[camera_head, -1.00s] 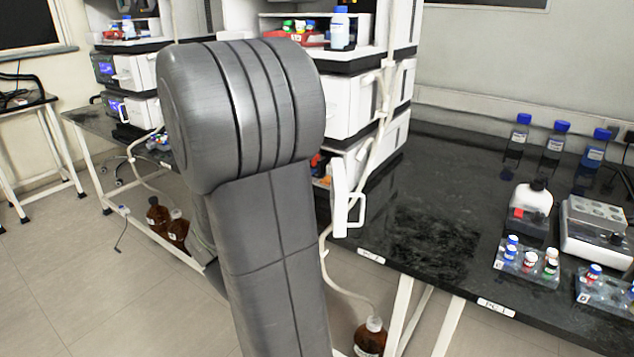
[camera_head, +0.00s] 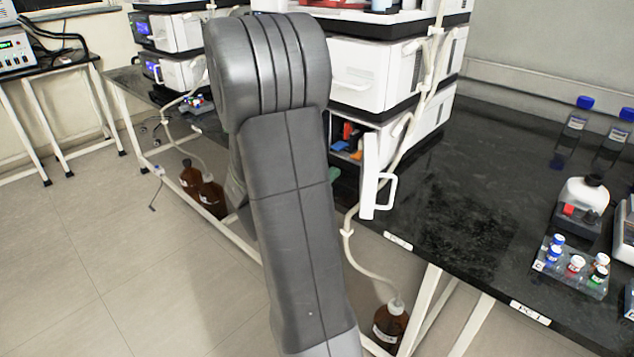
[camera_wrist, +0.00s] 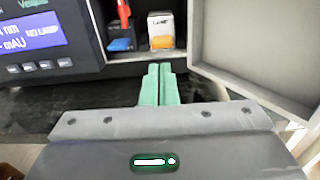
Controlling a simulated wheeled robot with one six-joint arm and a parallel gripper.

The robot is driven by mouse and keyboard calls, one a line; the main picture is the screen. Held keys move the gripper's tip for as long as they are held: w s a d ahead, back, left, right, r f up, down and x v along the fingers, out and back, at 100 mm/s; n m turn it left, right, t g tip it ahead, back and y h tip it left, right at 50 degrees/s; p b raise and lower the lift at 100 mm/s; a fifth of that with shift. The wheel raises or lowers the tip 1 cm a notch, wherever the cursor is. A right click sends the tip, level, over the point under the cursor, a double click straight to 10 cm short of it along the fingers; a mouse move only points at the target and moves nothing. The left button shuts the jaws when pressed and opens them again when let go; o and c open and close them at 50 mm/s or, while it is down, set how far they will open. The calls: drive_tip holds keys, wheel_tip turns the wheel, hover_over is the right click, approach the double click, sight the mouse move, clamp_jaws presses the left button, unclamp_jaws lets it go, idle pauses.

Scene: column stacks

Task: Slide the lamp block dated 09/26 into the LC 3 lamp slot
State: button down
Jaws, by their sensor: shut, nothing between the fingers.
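My gripper (camera_wrist: 157,84) has green fingers pressed together, with nothing between them. It points at an open compartment (camera_wrist: 140,55) in an instrument. Inside stand a blue block with a red part above it (camera_wrist: 121,42) and a white and orange block (camera_wrist: 160,30), just beyond the fingertips. No date is readable on either, so I cannot tell which is the 09/26 lamp block. In the head view my arm hides most of the gripper; the compartment (camera_head: 346,142) shows orange and blue items. No LC 3 label is readable.
The compartment's door (camera_wrist: 250,45) stands open at right, also seen in the head view (camera_head: 371,175). A tube hangs beside it to a brown bottle (camera_head: 390,325) on the floor. A rack of vials (camera_head: 570,268) stands on the black bench (camera_head: 480,180), whose middle is clear.

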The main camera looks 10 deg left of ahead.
sight(353, 158)
drive_tip(key=x, duration=0.6)
drive_tip(key=shift+w+d, duration=0.1)
drive_tip(key=shift+d, duration=0.05)
drive_tip(key=shift+w+d+f+b, duration=0.3)
drive_tip(key=shift+w+b, duration=0.2)
drive_tip(key=shift+b, duration=0.6)
drive_tip(key=shift+w+d+r+b, duration=0.1)
drive_tip(key=shift+d+r+b, duration=0.1)
drive_tip(key=shift+b, duration=0.15)
drive_tip(key=shift+w+r, duration=0.1)
drive_tip(key=shift+r, duration=0.3)
drive_tip(key=shift+f, duration=0.1)
